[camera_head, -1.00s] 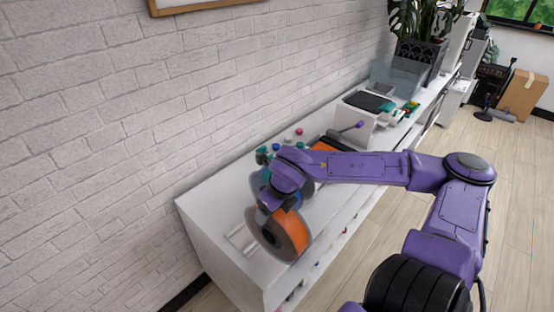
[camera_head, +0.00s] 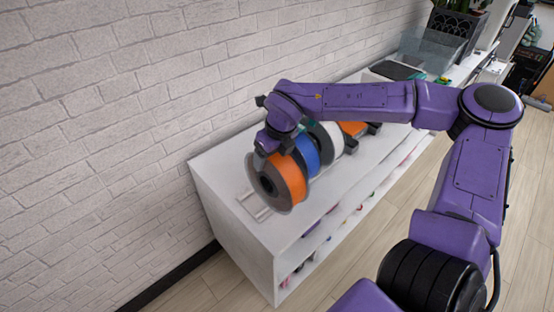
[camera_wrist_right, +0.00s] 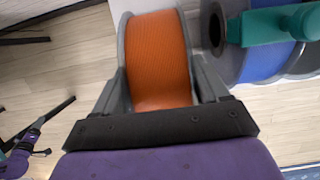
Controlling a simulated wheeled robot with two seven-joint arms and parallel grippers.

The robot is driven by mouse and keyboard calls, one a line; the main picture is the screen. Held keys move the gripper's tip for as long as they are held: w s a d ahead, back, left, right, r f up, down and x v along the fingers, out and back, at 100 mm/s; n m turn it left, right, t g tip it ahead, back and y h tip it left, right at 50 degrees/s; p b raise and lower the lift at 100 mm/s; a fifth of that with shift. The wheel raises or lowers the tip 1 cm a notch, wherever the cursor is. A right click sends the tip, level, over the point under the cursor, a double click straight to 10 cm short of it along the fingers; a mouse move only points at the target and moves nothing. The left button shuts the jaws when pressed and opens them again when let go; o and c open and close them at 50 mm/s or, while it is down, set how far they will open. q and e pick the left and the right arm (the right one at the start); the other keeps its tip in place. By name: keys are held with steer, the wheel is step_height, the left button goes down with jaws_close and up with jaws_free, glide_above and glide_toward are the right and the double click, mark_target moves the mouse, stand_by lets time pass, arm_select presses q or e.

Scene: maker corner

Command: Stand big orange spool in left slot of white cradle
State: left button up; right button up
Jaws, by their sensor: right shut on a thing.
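The big orange spool (camera_head: 290,180) with grey flanges stands on edge, leaning slightly, at the near left end of the white shelf top. My right gripper (camera_head: 268,148) is shut on its upper rim from above. In the right wrist view the orange spool (camera_wrist_right: 157,60) sits between the two fingers. The white cradle (camera_head: 252,206) shows as thin rails left of and under the spool. The spool hides most of it, and I cannot tell whether the spool touches it. My left gripper is not in view.
A blue spool (camera_head: 308,153) stands close right of the orange one, then a white spool (camera_head: 328,142) and another orange thing (camera_head: 353,128). The blue spool (camera_wrist_right: 262,62) and a teal object (camera_wrist_right: 268,26) show in the right wrist view. The brick wall runs behind.

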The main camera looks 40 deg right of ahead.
steer(key=shift+w+a+b, duration=0.15)
steer(key=shift+w+b, duration=0.25)
steer(key=shift+w, duration=0.85)
steer(key=shift+w+a, duration=0.1)
steer(key=shift+w, duration=1.15)
steer(key=shift+w+f+b, duration=0.15)
steer(key=shift+f+b, duration=0.1)
steer(key=shift+b, duration=0.25)
steer(key=shift+f+b, duration=0.65)
steer(key=shift+f, duration=0.6)
